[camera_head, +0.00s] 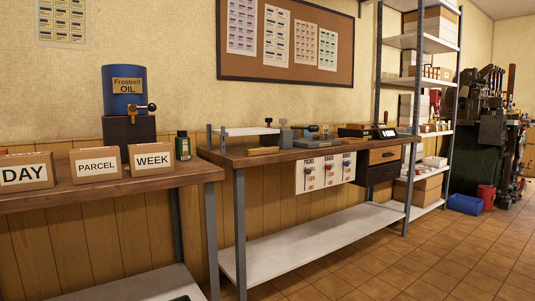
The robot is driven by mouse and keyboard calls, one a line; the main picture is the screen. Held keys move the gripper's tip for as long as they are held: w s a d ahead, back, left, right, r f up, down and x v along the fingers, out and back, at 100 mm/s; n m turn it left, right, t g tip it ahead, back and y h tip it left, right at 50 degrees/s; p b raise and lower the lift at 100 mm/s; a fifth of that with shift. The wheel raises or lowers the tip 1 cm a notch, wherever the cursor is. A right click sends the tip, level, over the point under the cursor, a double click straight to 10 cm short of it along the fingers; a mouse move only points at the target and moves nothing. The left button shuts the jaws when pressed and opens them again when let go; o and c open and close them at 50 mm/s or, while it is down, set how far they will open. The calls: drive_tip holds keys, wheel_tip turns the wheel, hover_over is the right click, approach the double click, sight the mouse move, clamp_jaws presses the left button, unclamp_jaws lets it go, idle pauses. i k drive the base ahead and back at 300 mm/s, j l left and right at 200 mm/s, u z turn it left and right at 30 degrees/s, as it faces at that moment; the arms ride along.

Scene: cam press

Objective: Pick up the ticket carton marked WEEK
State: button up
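The ticket carton marked WEEK (152,160) is a small brown cardboard box with a white label in black letters. It stands on the wooden bench top (120,186) at the left, near the bench's right end. The PARCEL carton (96,165) stands just left of it, and the DAY carton (26,172) is further left at the picture's edge. My gripper is not in view.
A blue oil drum (124,90) with a tap sits on a dark stand behind the cartons. A second bench (229,158) with tools stands to the right, past a narrow gap. Shelving (407,42) and a dark machine (486,130) are beyond. The tiled floor (400,260) at lower right is clear.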

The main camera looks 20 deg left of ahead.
sight(149, 159)
drive_tip(key=i+u, duration=0.2)
drive_tip(key=i, duration=0.25)
drive_tip(key=i+l+u, duration=0.2)
drive_tip(key=i, duration=0.3)
drive_tip(key=i+l+u, duration=0.2)
drive_tip(key=i, duration=0.25)
